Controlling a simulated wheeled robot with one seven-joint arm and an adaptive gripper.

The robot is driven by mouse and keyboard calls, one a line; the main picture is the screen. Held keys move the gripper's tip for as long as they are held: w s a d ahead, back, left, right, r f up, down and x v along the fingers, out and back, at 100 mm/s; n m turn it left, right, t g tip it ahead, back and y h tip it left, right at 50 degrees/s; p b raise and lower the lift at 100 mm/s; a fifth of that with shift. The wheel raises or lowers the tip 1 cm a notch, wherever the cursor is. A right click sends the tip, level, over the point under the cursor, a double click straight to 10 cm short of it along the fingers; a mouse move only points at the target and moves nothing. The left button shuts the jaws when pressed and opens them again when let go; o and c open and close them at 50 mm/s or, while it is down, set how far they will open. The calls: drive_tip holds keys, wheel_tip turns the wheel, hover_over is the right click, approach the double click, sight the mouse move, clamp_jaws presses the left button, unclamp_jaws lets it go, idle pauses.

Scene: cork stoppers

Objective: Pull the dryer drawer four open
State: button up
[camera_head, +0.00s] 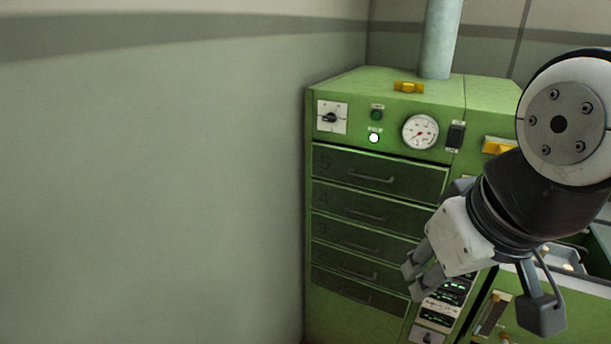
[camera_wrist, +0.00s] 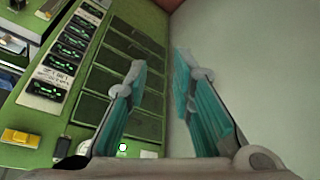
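The green dryer (camera_head: 455,90) stands in the corner with a column of dark green drawers on its front. Drawer four (camera_head: 345,200) is second from the top, under drawer five (camera_head: 350,165), and looks shut. Its thin handle (camera_head: 366,215) shows in the head view. My gripper (camera_head: 478,298) is open and empty, to the right of and below that handle, apart from it. In the wrist view my gripper (camera_wrist: 160,68) has its teal-padded fingers spread, with nothing between them. The drawer fronts (camera_wrist: 110,80) show there, partly hidden by a finger; I cannot tell their numbers.
A plain wall (camera_head: 150,190) stands close to the left of the dryer. The dryer's top panel holds a dial gauge (camera_head: 420,132), a knob (camera_head: 331,117) and a lit white lamp (camera_head: 374,138).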

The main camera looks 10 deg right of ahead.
drive_tip(key=w+d+f+n+g+h+b, duration=0.5)
drive_tip(key=w+d+f+n, duration=0.1)
drive_tip(key=w+f+n, duration=0.45)
drive_tip(key=n+t+h+b, duration=0.9)
drive_tip(key=n+t+h, duration=0.25)
drive_tip(key=n, duration=1.85)
approach(361, 215)
drive_tip(key=shift+g+h, duration=0.25)
drive_tip(key=shift+g, duration=0.2)
drive_tip(key=x, duration=1)
drive_tip(key=shift+w+a+f, duration=0.1)
drive_tip(key=shift+w, duration=0.35)
clamp_jaws()
